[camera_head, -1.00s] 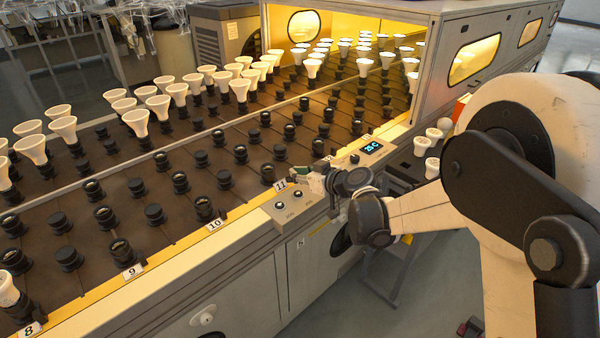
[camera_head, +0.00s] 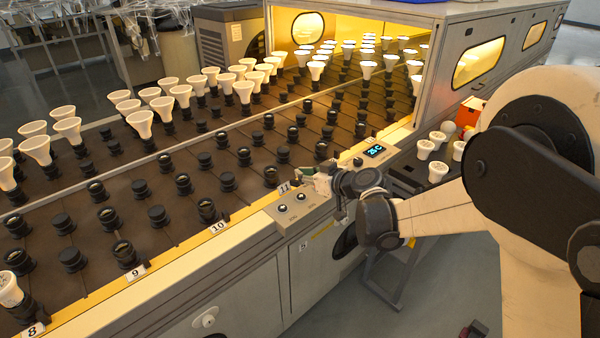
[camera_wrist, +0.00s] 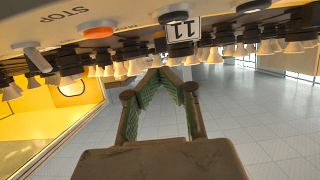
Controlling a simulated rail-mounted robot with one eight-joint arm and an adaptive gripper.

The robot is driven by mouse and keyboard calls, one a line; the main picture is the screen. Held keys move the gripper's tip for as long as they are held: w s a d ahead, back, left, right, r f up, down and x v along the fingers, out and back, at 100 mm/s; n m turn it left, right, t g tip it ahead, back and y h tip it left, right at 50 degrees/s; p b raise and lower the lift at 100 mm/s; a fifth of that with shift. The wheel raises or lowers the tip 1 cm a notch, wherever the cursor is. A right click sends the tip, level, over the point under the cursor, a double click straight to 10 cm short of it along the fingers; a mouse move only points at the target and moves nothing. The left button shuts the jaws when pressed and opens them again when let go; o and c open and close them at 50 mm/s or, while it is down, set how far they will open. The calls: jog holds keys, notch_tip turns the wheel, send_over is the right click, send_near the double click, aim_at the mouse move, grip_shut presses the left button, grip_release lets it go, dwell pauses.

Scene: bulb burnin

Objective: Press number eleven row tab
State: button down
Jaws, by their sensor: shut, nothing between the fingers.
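The number eleven row tab (camera_head: 284,187) is a small white plate with black digits on the yellow front edge of the conveyor. In the wrist view the tab (camera_wrist: 181,28) appears upside down near the top. My gripper (camera_head: 306,171) is just right of the tab in the head view, above the front ledge. In the wrist view its green-padded fingers (camera_wrist: 166,74) meet at their tips, shut and empty. The tips appear below the tab in that picture, with a visible gap; the exact distance is unclear. My wrist partly hides the ledge.
A control box (camera_head: 297,208) with two knobs sits in front of the tab. A lit display (camera_head: 375,151) is to the right. Black sockets, many with white bulbs, cover the conveyor behind. An orange button (camera_wrist: 98,32) and STOP lettering show in the wrist view.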

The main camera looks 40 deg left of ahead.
jog(key=s+d+b, duration=0.1)
jog(key=d, duration=0.7)
jog(key=shift+d, duration=0.4)
jog(key=shift+r, duration=0.1)
jog(key=d+r+m+t+h+p, duration=0.1)
jog(key=d+r+m+h+p, duration=0.1)
jog(key=d+r, duration=0.5)
jog(key=w+d+r+m+t+h+p, duration=0.1)
jog(key=d+r+m+t+h, duration=0.15)
jog(key=d, duration=0.85)
jog(key=d+r+m+t+h+p, duration=0.1)
jog(key=d+r+m+p, duration=0.15)
jog(key=d+r, duration=0.55)
jog(key=s+d+m+h+p, duration=0.1)
jog(key=s+d, duration=0.4)
jog(key=d, duration=0.6)
jog(key=s+d+r+m+t+h+p, duration=0.1)
jog(key=s+d+m+h, duration=0.3)
jog(key=d, duration=0.6)
jog(key=s+d+r+m+h+p, duration=0.1)
jog(key=s+d+m+h+p, duration=0.2)
jog(key=s+d, duration=0.4)
jog(key=d+m, duration=0.1)
jog(key=d, duration=0.3)
jog(key=shift+s+d+r+m, duration=0.15)
jog(key=shift+s+d+m, duration=0.15)
jog(key=shift+s, duration=0.05)
jog(key=shift+h, duration=0.25)
